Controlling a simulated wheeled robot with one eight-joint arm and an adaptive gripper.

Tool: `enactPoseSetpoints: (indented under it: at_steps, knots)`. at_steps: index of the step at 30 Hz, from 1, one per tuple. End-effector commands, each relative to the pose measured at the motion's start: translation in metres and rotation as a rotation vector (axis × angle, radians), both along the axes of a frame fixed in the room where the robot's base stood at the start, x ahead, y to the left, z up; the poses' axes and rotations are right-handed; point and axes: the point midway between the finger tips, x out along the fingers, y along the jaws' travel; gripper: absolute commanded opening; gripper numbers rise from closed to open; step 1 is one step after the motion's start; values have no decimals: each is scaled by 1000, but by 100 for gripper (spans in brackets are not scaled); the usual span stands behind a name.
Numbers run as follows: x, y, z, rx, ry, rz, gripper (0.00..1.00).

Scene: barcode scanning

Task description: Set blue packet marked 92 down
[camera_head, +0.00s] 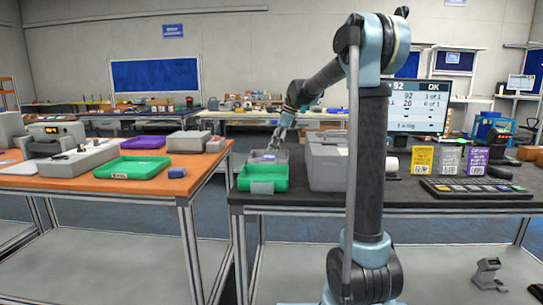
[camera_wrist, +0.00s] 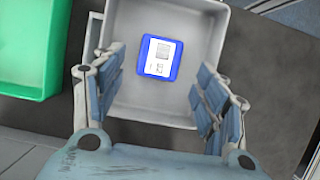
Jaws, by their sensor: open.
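The blue packet (camera_wrist: 160,57) lies flat in a grey tray (camera_wrist: 207,17) in the wrist view, its white label facing up; the number on it is too small to read. In the head view the packet shows as a small blue and white patch (camera_head: 269,156) in the grey tray behind the green bin. My gripper (camera_wrist: 163,95) is open, its two fingers apart on the left and right over the tray's near part. The packet lies beyond the fingertips, and nothing is between the fingers. In the head view my gripper (camera_head: 276,143) hangs over the grey tray.
A green bin (camera_head: 281,185) stands in front of the grey tray. A large grey box (camera_head: 326,165) stands close on the right. A monitor (camera_head: 417,107), standing cards (camera_head: 452,160) and a keypad (camera_head: 477,188) are farther right. An orange table (camera_head: 150,184) stands across a gap at left.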

Motion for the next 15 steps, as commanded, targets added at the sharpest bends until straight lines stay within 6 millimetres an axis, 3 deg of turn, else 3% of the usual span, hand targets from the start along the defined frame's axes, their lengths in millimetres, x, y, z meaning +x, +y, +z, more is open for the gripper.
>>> enactPoseSetpoints:
  at_steps: [6,15]
  knots:
    - [0,-16,39,0,0,-1,66]
    - [-1,-27,66,0,1,1,66]
